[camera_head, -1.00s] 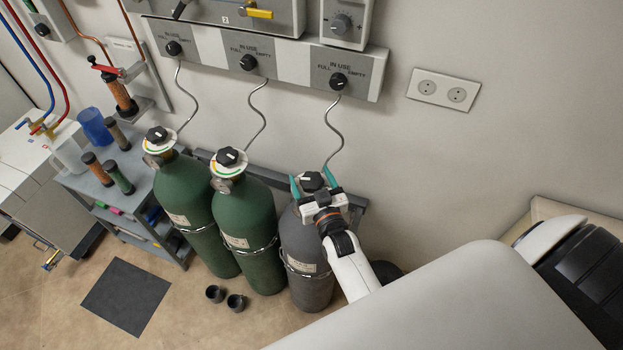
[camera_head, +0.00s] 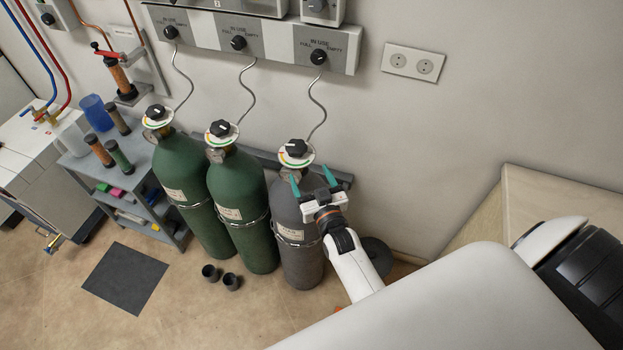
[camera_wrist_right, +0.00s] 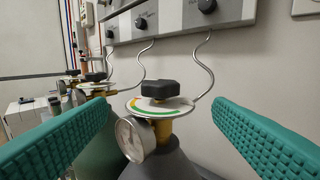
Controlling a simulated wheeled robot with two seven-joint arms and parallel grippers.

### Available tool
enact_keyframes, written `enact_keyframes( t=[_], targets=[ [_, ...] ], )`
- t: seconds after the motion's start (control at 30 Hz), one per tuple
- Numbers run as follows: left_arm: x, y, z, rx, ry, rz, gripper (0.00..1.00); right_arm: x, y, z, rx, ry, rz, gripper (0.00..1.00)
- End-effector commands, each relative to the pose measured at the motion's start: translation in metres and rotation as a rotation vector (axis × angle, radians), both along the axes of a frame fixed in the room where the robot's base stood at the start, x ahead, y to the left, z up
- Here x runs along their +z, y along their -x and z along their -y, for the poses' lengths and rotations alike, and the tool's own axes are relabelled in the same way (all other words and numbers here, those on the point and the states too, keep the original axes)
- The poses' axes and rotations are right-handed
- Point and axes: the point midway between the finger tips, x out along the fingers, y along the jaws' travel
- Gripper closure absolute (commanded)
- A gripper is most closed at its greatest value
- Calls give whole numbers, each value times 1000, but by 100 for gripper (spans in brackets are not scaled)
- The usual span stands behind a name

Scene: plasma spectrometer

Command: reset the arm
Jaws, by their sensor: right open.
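My right gripper (camera_head: 312,181) is open, its two teal fingers spread in front of the grey gas cylinder (camera_head: 299,255). In the right wrist view the fingers stand at both sides of the frame, with the cylinder's black valve knob (camera_wrist_right: 160,88) between and beyond them. The knob sits on a white dial disc with a coloured rim, above a round gauge (camera_wrist_right: 135,138). In the head view the knob (camera_head: 296,148) shows clear of the fingers, which look apart from it. My left gripper is not in view.
Two green cylinders (camera_head: 193,196) (camera_head: 238,215) stand to the left along the wall. A wall panel (camera_head: 257,37) with several knobs is above. A grey shelf cart (camera_head: 130,190) holds bottles at left. Two small black cups (camera_head: 221,276) and a dark mat (camera_head: 125,278) lie on the floor.

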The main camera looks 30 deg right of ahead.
Motion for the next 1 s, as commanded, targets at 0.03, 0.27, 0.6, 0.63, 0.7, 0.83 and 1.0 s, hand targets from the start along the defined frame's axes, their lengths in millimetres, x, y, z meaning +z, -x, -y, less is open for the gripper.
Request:
enact_keyframes(
  t=[0.03, 0.27, 0.6, 0.63, 0.7, 0.83, 1.0],
  targets=[
    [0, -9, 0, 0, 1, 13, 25, 0, 0, 0, 0, 0, 0, 25],
    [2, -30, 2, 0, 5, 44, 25, 0, 0, 0, 0, 1, -1, 25],
    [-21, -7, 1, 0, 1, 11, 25, -137, 40, -28, 83, -18, -298, 25],
    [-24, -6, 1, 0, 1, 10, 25, -158, 50, -32, 96, -19, -348, 25],
    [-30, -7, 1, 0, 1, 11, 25, -206, 76, -40, 124, -21, -465, 25],
    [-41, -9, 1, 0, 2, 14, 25, -287, 134, -49, 170, -17, -681, 25],
    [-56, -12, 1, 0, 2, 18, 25, -377, 230, -51, 219, 2, -964, 25]
  ],
)
